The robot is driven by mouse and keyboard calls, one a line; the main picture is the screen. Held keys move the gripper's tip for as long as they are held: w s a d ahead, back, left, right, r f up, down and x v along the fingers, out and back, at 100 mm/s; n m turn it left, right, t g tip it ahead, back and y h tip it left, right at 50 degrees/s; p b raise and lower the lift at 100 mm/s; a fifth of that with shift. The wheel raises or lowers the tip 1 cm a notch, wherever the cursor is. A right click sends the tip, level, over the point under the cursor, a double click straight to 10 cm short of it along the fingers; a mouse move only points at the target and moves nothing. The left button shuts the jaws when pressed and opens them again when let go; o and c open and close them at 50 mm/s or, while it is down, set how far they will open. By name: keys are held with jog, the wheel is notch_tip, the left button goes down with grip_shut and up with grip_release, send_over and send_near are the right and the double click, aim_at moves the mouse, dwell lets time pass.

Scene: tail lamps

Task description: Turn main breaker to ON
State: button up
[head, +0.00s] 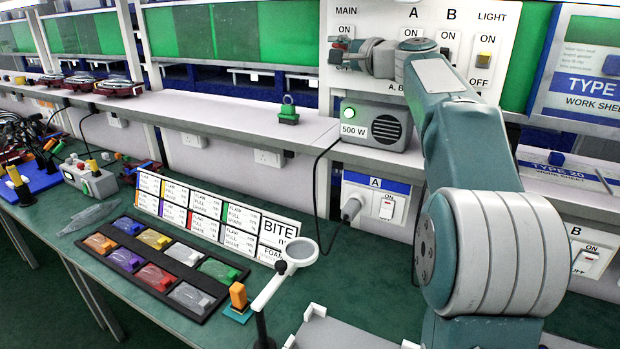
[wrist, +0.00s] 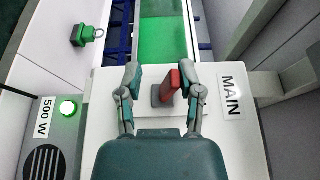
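The main breaker is on the white panel under the MAIN label. In the wrist view it is a red lever (wrist: 171,87) on a grey base (wrist: 157,96). The wrist picture is turned sideways, with the MAIN label (wrist: 232,91) on the right. My gripper (wrist: 161,76) is open, its two fingers on either side of the lever. The lever is close to the right finger; I cannot tell whether they touch. A clear gap shows at the left finger. In the head view, my gripper (head: 350,54) is at the panel (head: 475,20) below MAIN's ON label and covers most of the breaker.
The A, B and LIGHT switches (head: 484,60) are to the right on the same panel. Below stands a 500 W box (head: 375,122) with a lit green lamp. A green padlock-like object (head: 288,110) sits on the shelf to the left. The shelf between is mostly clear.

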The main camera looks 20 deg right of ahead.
jog(key=s+d+f+n+t+y, duration=0.1)
jog(key=s+d+f+n+y, duration=0.25)
jog(key=s, duration=0.65)
jog(key=s+a+f+n+g+h, duration=0.1)
jog(key=s+a+f+g, duration=0.3)
jog(key=a, duration=0.4)
jog(key=s+a+f+n+g+h, duration=0.2)
jog(key=s+a+f+n+g, duration=0.2)
jog(key=s+a+f, duration=0.2)
notch_tip(320, 180, down, 4)
jog(key=shift+s+a+r, duration=0.2)
jog(key=shift+s+a, duration=0.2)
jog(key=shift+a, duration=0.55)
jog(key=shift+n, duration=0.25)
